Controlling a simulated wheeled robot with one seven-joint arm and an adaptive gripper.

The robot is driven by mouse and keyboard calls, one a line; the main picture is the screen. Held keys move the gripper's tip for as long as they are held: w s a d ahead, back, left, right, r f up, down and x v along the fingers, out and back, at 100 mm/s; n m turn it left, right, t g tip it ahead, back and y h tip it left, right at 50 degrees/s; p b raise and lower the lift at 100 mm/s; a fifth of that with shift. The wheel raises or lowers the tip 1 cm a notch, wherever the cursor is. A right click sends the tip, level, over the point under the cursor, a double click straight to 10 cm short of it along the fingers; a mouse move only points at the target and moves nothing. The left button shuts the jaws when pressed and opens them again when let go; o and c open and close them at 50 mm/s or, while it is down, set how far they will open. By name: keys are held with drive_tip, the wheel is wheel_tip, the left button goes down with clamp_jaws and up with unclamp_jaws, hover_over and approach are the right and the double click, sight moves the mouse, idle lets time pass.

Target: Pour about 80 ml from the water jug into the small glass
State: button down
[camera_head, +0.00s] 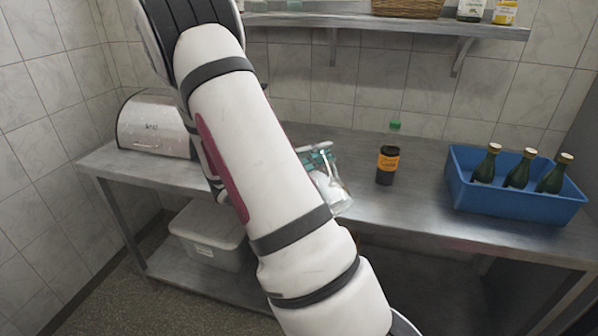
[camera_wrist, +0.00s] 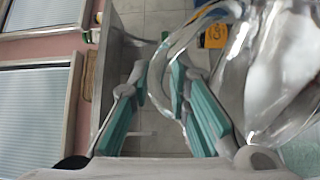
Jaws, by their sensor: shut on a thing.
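The clear glass water jug (camera_head: 338,196) is partly hidden behind my arm in the head view and looks tilted. In the wrist view its body (camera_wrist: 285,75) fills the right side, and its curved handle passes between my teal finger pads. My gripper (camera_head: 318,158), also in the wrist view (camera_wrist: 163,88), is shut on the jug's handle. The jug appears held above the steel counter (camera_head: 420,215). The water level is hard to tell through the reflections. I cannot make out the small glass in either view; my arm covers part of the counter.
A dark bottle with an orange label and green cap (camera_head: 387,160) stands right of the jug. A blue crate (camera_head: 480,205) with green bottles is farther right. A metal bread bin (camera_head: 155,125) is at the left. A wall shelf (camera_head: 450,28) runs above. Counter space before the dark bottle is clear.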

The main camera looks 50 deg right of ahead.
sight(328, 162)
drive_tip(key=shift+w+d+r+n, duration=0.15)
drive_tip(key=shift+w+r+n, duration=0.25)
drive_tip(key=shift+r+n, duration=0.1)
idle(2.2)
drive_tip(key=shift+s+a+f+m, duration=0.25)
drive_tip(key=shift+s+f+m, duration=0.45)
drive_tip(key=shift+m, duration=0.1)
drive_tip(key=shift+s+a+f+m, duration=0.25)
drive_tip(key=shift+s+m, duration=0.3)
drive_tip(key=shift+m, duration=0.25)
drive_tip(key=shift+s+a+r+m, duration=0.2)
drive_tip(key=shift+s+m, duration=0.35)
drive_tip(key=shift+m, duration=0.45)
drive_tip(key=shift+s+f, duration=0.1)
drive_tip(key=shift+a+m, duration=0.1)
drive_tip(key=shift+m, duration=0.2)
